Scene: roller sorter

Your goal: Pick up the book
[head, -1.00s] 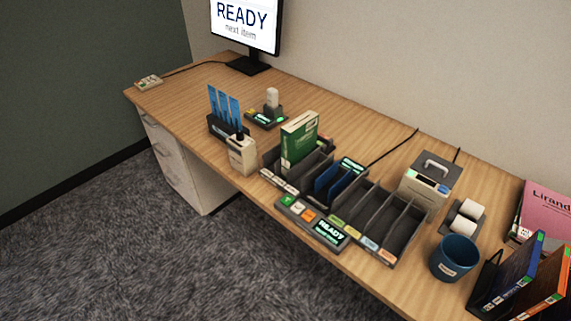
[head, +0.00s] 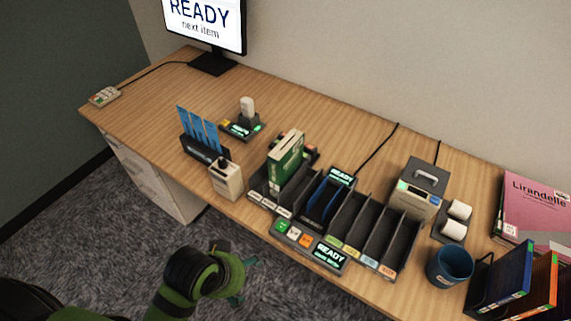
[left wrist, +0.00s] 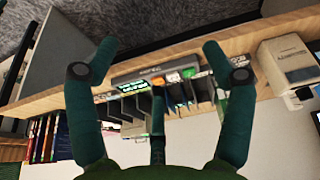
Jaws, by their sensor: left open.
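Several books are in view, and I cannot tell which one is meant. A green book (head: 286,158) stands upright in a left slot of the dark sorter (head: 372,262). A thin blue item (head: 322,200) sits in a middle slot. A blue book (head: 516,274) and an orange book (head: 543,283) stand in a holder at the right corner. My left gripper (head: 245,279) is open and empty, in front of the desk's near edge and apart from the books. Its open fingers (left wrist: 158,47) frame the sorter in the left wrist view.
A beige box (head: 225,178) and blue cards (head: 197,128) stand left of the sorter. A button panel (head: 310,244) sits along its front. A grey-topped device (head: 417,187) and a blue cup (head: 450,266) stand to its right. The desk's back left is mostly clear.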

